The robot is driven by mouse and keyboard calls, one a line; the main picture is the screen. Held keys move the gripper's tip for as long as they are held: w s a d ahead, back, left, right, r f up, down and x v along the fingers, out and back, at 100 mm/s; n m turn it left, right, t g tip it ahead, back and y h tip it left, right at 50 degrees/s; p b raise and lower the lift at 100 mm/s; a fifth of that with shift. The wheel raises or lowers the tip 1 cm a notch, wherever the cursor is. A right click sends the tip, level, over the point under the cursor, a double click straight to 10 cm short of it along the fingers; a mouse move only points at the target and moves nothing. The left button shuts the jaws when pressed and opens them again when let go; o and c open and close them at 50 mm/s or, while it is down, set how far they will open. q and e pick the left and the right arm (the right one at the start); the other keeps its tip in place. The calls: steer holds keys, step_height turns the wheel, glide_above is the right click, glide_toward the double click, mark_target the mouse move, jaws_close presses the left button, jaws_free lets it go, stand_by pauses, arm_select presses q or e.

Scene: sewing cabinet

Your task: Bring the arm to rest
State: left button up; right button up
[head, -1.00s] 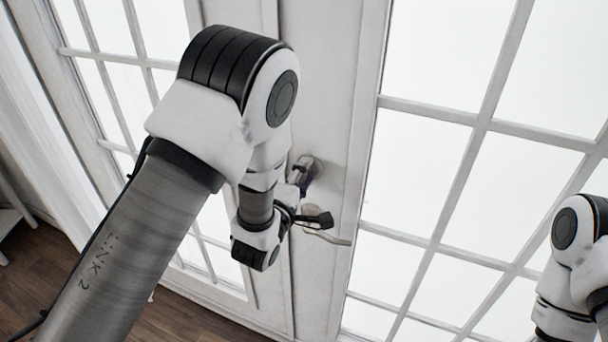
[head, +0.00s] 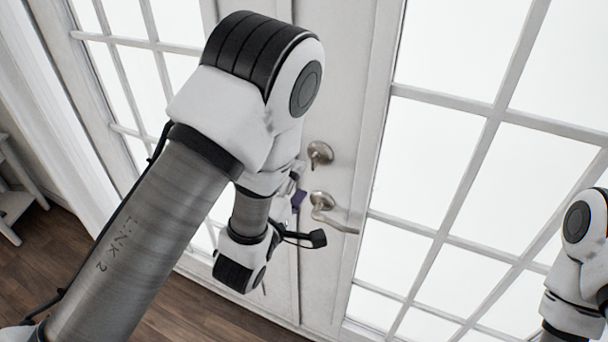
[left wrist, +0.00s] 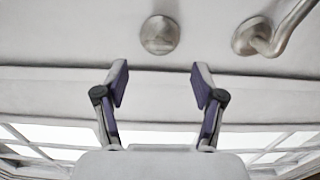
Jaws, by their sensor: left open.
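My left arm crosses the head view from the lower left. My left gripper (head: 298,196) is mostly hidden behind its own wrist; a bit of purple finger shows near the door. In the left wrist view its two purple-padded fingers (left wrist: 160,84) stand wide apart with nothing between them. A round metal knob (head: 320,153) and a lever handle (head: 328,212) sit on the white door. In the left wrist view the knob (left wrist: 160,35) lies beyond the fingertips and the lever handle (left wrist: 262,37) is at upper right, both apart from the gripper. My right gripper is out of view.
White glass-paned doors (head: 360,110) fill the space ahead and look shut. A white piece of furniture (head: 14,205) stands at the far left on the dark wooden floor (head: 180,312). Part of my right arm shows at the right edge.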

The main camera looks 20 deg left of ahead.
arm_select(q)
steer(key=shift+f, duration=0.1)
steer(key=s+a+f+m+g+y, duration=0.1)
steer(key=s+a+f+g, duration=0.2)
steer(key=f, duration=0.5)
steer(key=s+a+f+g, duration=0.1)
steer(key=s+f+g, duration=0.2)
steer(key=s+f, duration=0.35)
steer(key=s+a+f+m+g+y, duration=0.1)
steer(key=s+a+f+g, duration=0.15)
steer(key=f, duration=0.65)
steer(key=s+f+m+g, duration=0.4)
steer(key=s+m, duration=0.3)
steer(key=s, duration=0.1)
steer(key=s+f+m+g, duration=0.3)
steer(key=s+m+g, duration=0.2)
steer(key=s+m, duration=0.2)
steer(key=shift+s+f+m, duration=0.3)
steer(key=shift+s+f, duration=0.05)
steer(key=shift+s, duration=0.25)
steer(key=shift+g, duration=0.25)
steer(key=shift+c, duration=0.4)
